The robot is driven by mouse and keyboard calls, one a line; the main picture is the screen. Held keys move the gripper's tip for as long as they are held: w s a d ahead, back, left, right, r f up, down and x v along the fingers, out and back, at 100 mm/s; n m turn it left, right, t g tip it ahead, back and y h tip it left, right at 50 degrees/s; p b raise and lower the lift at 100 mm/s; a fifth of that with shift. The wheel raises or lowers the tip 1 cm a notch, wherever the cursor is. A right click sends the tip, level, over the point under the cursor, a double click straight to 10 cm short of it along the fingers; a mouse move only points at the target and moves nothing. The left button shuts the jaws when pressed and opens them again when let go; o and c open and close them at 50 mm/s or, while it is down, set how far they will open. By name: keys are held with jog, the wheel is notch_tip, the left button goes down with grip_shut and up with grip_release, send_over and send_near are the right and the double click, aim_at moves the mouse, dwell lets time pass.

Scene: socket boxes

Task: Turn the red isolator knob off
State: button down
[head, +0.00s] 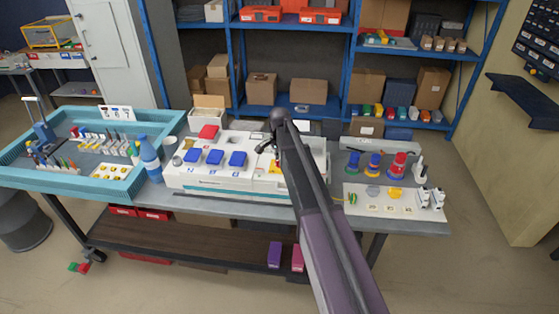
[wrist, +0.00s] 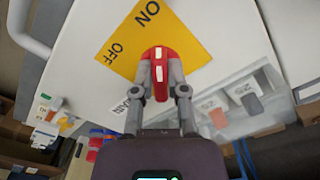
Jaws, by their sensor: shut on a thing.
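The red isolator knob (wrist: 158,56) stands on a yellow plate (wrist: 122,42) printed ON and OFF, in the wrist view. The white stripe on the knob runs roughly up the picture, nearer the ON print than the OFF print. My gripper (wrist: 160,78) is shut on the knob, with one finger on each side. In the head view my gripper (head: 268,147) is over the right part of the white socket box (head: 230,187). My arm hides the knob there.
A blue bottle (head: 150,158) and a teal tray (head: 152,121) stand left. Coloured ring stacks (head: 398,166) and a white board (head: 366,203) with small parts are right of my arm.

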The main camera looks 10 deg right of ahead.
jog(key=n, duration=0.4)
jog(key=shift+s, duration=0.1)
jog(key=n, duration=0.4)
jog(key=shift+s+d+n, duration=0.1)
jog(key=shift+d+n, duration=0.1)
jog(key=shift+n, duration=0.2)
jog(key=n, duration=0.4)
jog(key=shift+d+n, duration=0.1)
jog(key=shift+n, duration=0.2)
jog(key=shift+d+n, duration=0.1)
jog(key=shift+n, duration=1.9)
jog(key=c, duration=0.7)
grip_release()
jog(key=shift+o, duration=0.2)
jog(key=shift+m, duration=0.4)
